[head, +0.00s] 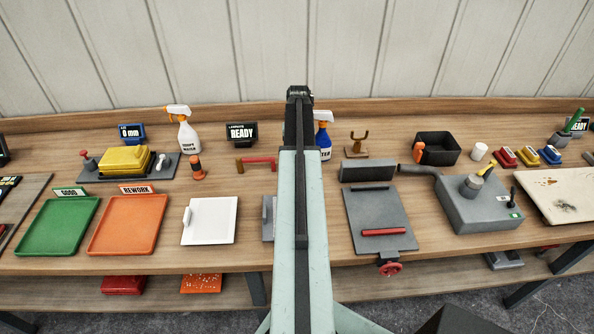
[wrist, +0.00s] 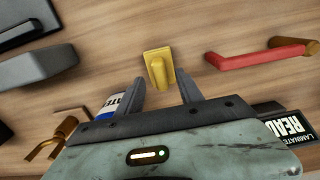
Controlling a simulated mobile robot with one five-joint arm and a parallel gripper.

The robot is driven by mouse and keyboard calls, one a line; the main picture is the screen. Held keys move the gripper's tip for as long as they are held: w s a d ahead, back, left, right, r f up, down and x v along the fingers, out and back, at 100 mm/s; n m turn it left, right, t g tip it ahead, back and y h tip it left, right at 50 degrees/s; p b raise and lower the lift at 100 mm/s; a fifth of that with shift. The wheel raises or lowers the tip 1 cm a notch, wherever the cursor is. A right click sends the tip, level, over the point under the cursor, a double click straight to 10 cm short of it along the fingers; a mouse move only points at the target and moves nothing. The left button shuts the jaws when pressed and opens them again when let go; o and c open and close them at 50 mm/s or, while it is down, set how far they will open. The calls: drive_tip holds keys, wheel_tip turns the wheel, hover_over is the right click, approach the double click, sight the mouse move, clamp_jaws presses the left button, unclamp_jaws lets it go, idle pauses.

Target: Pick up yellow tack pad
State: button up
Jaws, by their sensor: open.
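A small yellow pad (wrist: 158,66) with a raised yellow grip lies on the wooden bench top in the wrist view. It sits just beyond and between the fingertips of my gripper (wrist: 159,78). My gripper is open, with nothing between its fingers, and I see no contact with the pad. In the head view my arm runs up the middle and hides the pad; the end of my arm (head: 299,92) shows at the back of the bench.
A red-handled tool (wrist: 262,57) lies right of the pad in the wrist view. The READY display (wrist: 288,122) and a spray bottle (wrist: 105,100) are near the gripper. A dark grey block (wrist: 35,68) is at left. Bare wood surrounds the pad.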

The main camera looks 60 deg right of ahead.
wheel_tip(320, 180, down, 4)
drive_tip(key=shift+a+r+b, duration=0.1)
drive_tip(key=shift+r+b, duration=0.15)
drive_tip(key=shift+b, duration=0.75)
drive_tip(key=shift+r, duration=0.2)
clamp_jaws()
drive_tip(key=shift+r+p, duration=0.15)
drive_tip(key=shift+p, duration=0.15)
